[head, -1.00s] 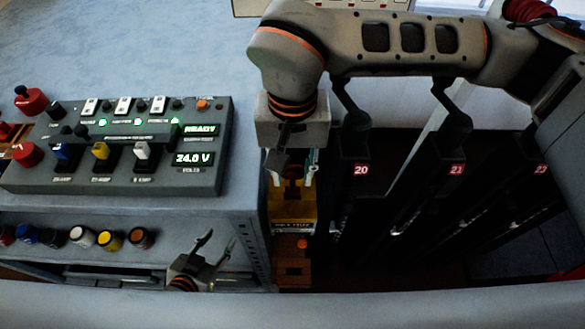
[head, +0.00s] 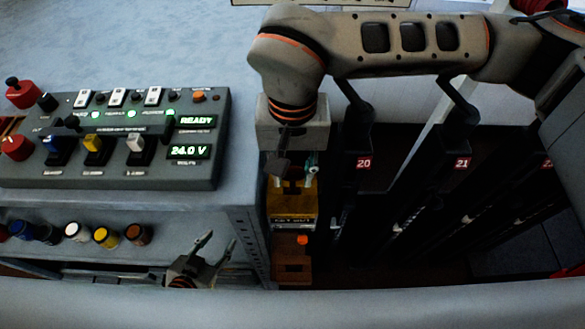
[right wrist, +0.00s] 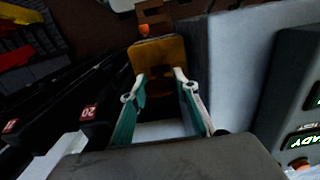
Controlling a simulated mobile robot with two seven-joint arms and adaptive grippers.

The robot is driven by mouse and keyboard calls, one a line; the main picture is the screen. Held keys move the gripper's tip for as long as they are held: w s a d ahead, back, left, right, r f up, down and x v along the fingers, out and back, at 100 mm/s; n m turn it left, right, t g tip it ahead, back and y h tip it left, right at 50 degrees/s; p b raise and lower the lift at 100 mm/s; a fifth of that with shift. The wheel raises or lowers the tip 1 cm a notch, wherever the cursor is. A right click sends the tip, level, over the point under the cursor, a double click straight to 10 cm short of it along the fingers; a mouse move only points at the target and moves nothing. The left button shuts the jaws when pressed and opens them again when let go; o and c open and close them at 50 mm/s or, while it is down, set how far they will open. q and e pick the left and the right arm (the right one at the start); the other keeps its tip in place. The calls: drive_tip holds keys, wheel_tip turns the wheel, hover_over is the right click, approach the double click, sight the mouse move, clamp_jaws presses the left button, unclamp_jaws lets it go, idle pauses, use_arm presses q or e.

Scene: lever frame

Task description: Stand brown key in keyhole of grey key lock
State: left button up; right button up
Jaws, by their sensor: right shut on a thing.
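My right gripper (head: 293,178) points down beside the console table. It also shows in the right wrist view (right wrist: 160,82), its fingers shut on a small dark brown piece (right wrist: 158,89), seemingly the brown key. Most of the piece is hidden by the fingers. It is right at a yellow box (head: 292,203) with a dark label; whether it touches the box or sits in it I cannot tell. The yellow box also shows in the right wrist view (right wrist: 163,53). My left gripper (head: 219,242) is open and empty, low in front of the table. I cannot make out a grey key lock for certain.
A grey console (head: 110,165) with lit displays and switches stands on the table left of my right gripper. Several coloured round caps (head: 78,232) line the table's front. A brown block with an orange button (head: 302,240) is below the yellow box. Dark numbered levers (head: 363,164) stand right.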

use_arm(q)
drive_tip(key=shift+f, duration=0.3)
use_arm(e)
drive_tip(key=shift+f, duration=0.3)
use_arm(q)
drive_tip(key=shift+s+f+b, duration=0.2)
drive_tip(key=shift+f+b, duration=0.15)
drive_tip(key=shift+b, duration=0.05)
use_arm(e)
drive_tip(key=shift+f, duration=0.35)
use_arm(q)
drive_tip(key=shift+s+f+b, duration=0.3)
drive_tip(key=shift+f+b, duration=0.3)
drive_tip(key=shift+f, duration=0.25)
use_arm(e)
drive_tip(key=shift+f, duration=1)
drive_tip(key=o, duration=1.1)
use_arm(q)
drive_tip(key=shift+r, duration=0.1)
use_arm(e)
drive_tip(key=shift+r, duration=0.1)
drive_tip(key=shift+r+p, duration=1.75)
drive_tip(key=shift+r, duration=1.7)
use_arm(q)
drive_tip(key=r, duration=0.1)
drive_tip(key=w+r, duration=0.1)
drive_tip(key=r, duration=0.2)
drive_tip(key=shift+w+r, duration=0.25)
